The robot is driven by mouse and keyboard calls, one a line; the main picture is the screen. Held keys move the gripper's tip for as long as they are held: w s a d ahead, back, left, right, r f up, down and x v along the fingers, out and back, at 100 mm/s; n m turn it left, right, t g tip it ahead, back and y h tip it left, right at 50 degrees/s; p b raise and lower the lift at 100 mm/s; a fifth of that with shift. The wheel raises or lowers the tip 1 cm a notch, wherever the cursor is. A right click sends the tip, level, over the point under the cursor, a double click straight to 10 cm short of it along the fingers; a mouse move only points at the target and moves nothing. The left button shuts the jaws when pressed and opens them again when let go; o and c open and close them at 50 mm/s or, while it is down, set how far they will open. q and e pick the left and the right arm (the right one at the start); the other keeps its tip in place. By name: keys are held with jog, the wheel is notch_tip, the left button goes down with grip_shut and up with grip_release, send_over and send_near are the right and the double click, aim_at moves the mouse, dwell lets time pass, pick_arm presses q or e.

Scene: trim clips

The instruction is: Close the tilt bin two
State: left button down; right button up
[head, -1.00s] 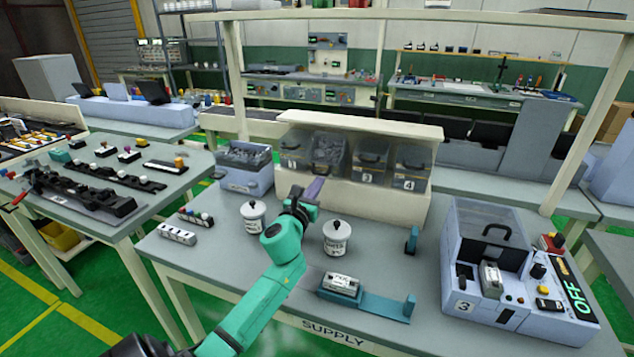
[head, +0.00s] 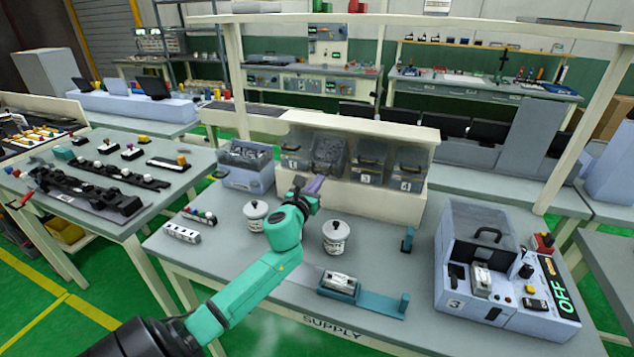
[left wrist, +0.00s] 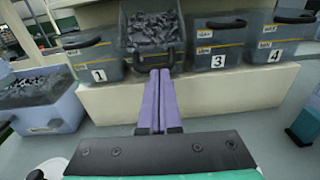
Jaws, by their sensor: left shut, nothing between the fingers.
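Tilt bin two (head: 328,152) is the second of the clear grey bins in the cream rack. It is tipped forward and open, with dark parts showing inside; it also shows in the left wrist view (left wrist: 153,34). My left gripper (head: 317,184) is shut and empty, in front of bin two. In the left wrist view its purple fingers (left wrist: 159,76) point at the lower front of bin two, by its handle. I cannot tell whether they touch it. The fingers hide part of the bin's front. My right gripper is not in view.
Bins one (head: 294,148), three (head: 369,163) and four (head: 408,170) look shut. A blue-grey tub of parts (head: 246,170) stands left of the rack. Two white lidded pots (head: 336,238) (head: 255,212) stand near my left arm. A lidded machine (head: 482,240) stands at the right.

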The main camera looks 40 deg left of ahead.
pick_arm(q)
jog(key=shift+w+a+r+p, duration=0.1)
jog(key=shift+w+r+p, duration=0.1)
jog(key=shift+r+p, duration=0.4)
jog(key=shift+w+a+r+p, duration=0.1)
jog(key=shift+w+r+p, duration=0.2)
jog(key=shift+p, duration=0.35)
jog(key=shift+w+a+r+p, duration=0.3)
jog(key=shift+w+r+p, duration=0.2)
jog(key=shift+w+r, duration=0.35)
jog(key=shift+w+a+r+p, duration=0.3)
jog(key=shift+w+r+p, duration=0.15)
jog(key=shift+w+r, duration=0.4)
jog(key=shift+f, duration=0.15)
